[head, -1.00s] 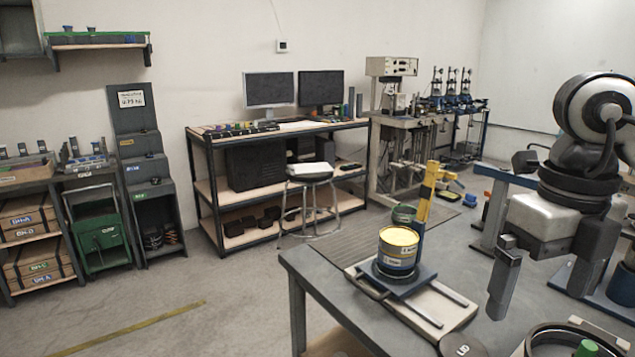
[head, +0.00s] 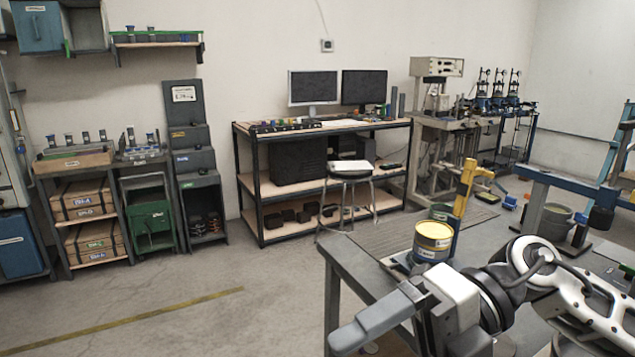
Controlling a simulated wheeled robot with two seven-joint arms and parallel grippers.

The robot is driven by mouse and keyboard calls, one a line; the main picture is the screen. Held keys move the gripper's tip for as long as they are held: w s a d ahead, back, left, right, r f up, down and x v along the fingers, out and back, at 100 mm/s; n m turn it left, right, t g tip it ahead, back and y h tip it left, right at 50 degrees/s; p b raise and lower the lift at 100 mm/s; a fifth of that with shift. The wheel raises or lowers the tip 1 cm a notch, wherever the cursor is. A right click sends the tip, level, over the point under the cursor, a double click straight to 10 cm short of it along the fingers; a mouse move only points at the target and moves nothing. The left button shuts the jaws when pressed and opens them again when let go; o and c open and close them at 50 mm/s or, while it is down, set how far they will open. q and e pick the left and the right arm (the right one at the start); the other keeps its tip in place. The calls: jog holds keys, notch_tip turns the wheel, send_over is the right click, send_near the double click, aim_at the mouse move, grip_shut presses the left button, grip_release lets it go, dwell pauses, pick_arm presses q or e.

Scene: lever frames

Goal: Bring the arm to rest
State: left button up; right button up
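My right arm (head: 560,290) reaches in from the lower right corner, low over the grey workbench, with its white and dark links bent. Its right gripper (head: 378,322) points left and down past the bench's front side, close to the camera. One long grey finger shows clearly; the other side is at the lower picture edge, so the gap between the fingers is not clear. I see nothing held. My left gripper is not in view.
A yellow-topped can (head: 432,240) stands on the workbench (head: 350,268) behind my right gripper, beside a yellow post (head: 463,190). A stool (head: 349,175) and a black shelf table (head: 310,185) stand farther back. The floor at left is clear.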

jog(key=w+a+m+t+y, duration=0.3)
jog(key=w+m+t+y, duration=0.3)
jog(key=m+t+y, duration=0.4)
jog(key=w+d+f+m+t+h, duration=0.25)
jog(key=f+m+t+h, duration=0.4)
jog(key=m, duration=0.35)
jog(key=w+d+f+m+t+h, duration=0.2)
jog(key=d+f+m+t+h, duration=0.2)
jog(key=f+m+t+h, duration=0.45)
jog(key=s+d+f+m+g+h, duration=0.3)
jog(key=s+f, duration=0.4)
jog(key=f, duration=0.3)
jog(key=s+d+f+m+g+h, duration=0.3)
jog(key=s+f+m+g, duration=0.3)
jog(key=f, duration=0.5)
jog(key=shift+s+d+f+g, duration=0.15)
jog(key=shift+s+f+g, duration=0.15)
jog(key=shift+s, duration=0.05)
